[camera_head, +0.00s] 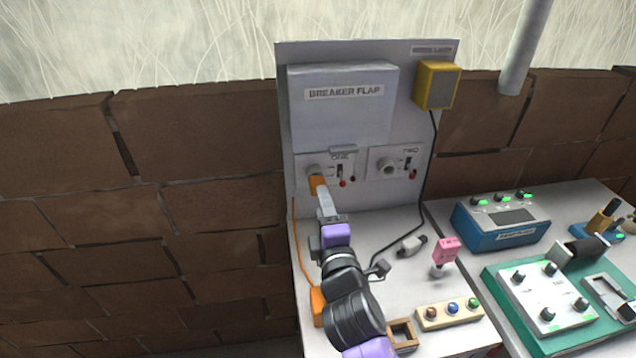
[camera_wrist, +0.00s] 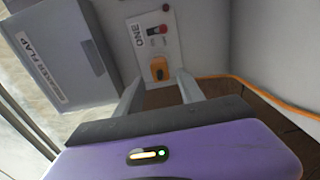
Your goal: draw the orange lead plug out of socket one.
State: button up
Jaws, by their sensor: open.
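The orange lead plug (camera_head: 317,184) sits in socket one (camera_head: 311,171), on the left of the upright panel. In the wrist view the plug (camera_wrist: 159,68) shows beyond my fingertips, between them in the picture. My gripper (camera_head: 323,198) is in front of the plug, and in the wrist view its two fingers (camera_wrist: 160,78) are apart with nothing held. I cannot tell whether the fingertips reach beside the plug or touch it. The orange cord (camera_head: 294,240) hangs down the panel's left side.
The grey breaker flap (camera_head: 338,118) juts out above the sockets. Socket two (camera_head: 388,167) is empty, to the right. A pink block (camera_head: 446,249) and a button strip (camera_head: 449,313) stand right of my arm.

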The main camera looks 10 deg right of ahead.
aim_at(317, 182)
jog(key=shift+w, duration=0.1)
jog(key=shift+w, duration=1.9)
jog(key=shift+c, duration=0.4)
grip_shut()
